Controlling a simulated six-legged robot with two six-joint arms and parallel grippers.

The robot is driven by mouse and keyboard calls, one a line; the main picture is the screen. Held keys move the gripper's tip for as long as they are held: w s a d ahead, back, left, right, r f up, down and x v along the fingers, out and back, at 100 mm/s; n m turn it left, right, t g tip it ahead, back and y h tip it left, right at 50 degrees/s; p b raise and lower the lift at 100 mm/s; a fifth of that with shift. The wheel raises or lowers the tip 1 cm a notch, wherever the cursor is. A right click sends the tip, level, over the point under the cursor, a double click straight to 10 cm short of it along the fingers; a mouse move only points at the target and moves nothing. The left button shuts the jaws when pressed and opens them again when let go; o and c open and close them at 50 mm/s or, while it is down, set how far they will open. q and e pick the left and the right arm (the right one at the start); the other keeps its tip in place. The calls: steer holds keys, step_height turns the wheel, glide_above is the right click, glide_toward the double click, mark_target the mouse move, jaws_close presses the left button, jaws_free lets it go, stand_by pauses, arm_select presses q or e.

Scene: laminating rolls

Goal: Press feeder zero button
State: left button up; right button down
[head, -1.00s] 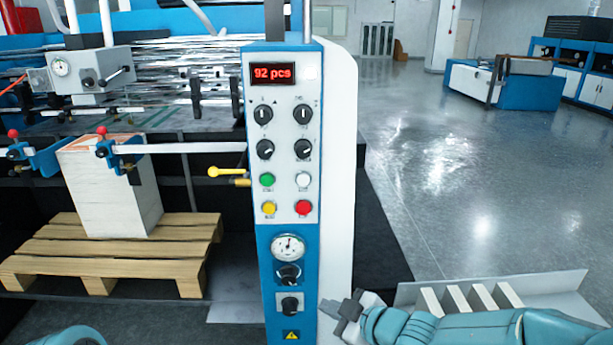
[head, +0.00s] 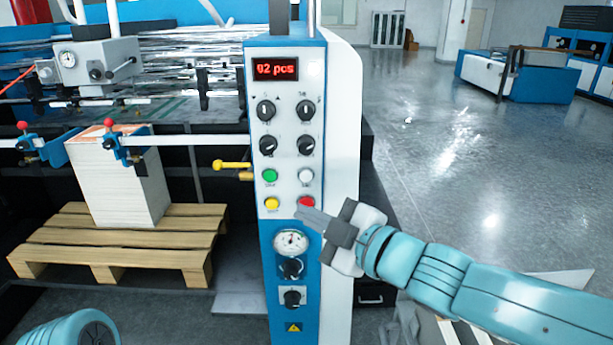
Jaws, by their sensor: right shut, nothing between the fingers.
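The feeder control panel (head: 285,190) stands upright in the middle, white above and blue below. Its red display (head: 275,69) shows a count in "pcs", with blurred digits. Below four dark knobs are a green button (head: 270,176), a white button (head: 305,175), a yellow button (head: 271,203) and a red button (head: 307,202). Their labels are too small to read. My right gripper (head: 303,212) is shut and empty, its fingertips just below the red button and partly over its lower edge. I cannot tell whether it touches the panel. My left gripper is out of view.
A gauge (head: 291,242) and more knobs sit lower on the panel. A yellow lever (head: 231,165) sticks out on its left side. A paper stack (head: 125,188) stands on a wooden pallet (head: 110,262) at left. The floor (head: 440,150) at right is open.

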mark_target(306, 175)
steer(key=shift+w, duration=0.1)
steer(key=shift+w+p, duration=2.45)
steer(key=shift+w, duration=1.95)
steer(key=shift+w+p, duration=0.35)
steer(key=shift+w, duration=0.1)
